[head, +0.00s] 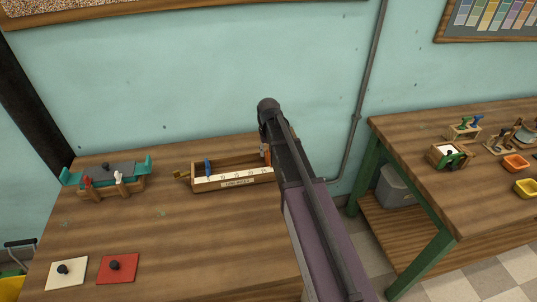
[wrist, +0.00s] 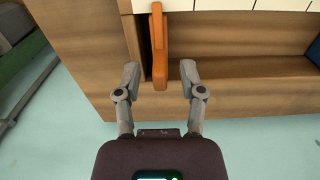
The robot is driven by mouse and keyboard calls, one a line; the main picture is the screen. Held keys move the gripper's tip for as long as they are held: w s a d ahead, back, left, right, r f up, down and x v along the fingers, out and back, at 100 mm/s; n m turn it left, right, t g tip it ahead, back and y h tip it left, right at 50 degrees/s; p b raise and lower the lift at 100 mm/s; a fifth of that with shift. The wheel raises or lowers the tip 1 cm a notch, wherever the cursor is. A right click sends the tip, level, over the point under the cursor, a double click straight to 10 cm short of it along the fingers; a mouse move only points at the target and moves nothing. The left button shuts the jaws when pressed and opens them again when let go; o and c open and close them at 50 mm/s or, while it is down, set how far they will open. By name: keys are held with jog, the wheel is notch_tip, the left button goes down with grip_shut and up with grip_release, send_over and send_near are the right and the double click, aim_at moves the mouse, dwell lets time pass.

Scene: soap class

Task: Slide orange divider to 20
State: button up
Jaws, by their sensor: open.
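The wooden box (head: 236,184) stands on the left table against the wall, with a white scale strip along its front and marks too small to read. The orange divider (head: 264,150) is at its right end, partly hidden by my arm in the head view. In the wrist view the orange divider (wrist: 159,50) points down toward my gripper (wrist: 160,75). My gripper is open, with one finger on each side of the divider's lower end and visible gaps between. A blue divider (head: 207,167) stands near the left end of the box.
A teal and wood device (head: 107,178) stands to the left of the box. A white plate (head: 66,273) and a red plate (head: 118,268), each with a black knob, lie at the front left. The table between them and the box is clear.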

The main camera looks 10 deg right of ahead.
dwell(0.3)
grip_shut()
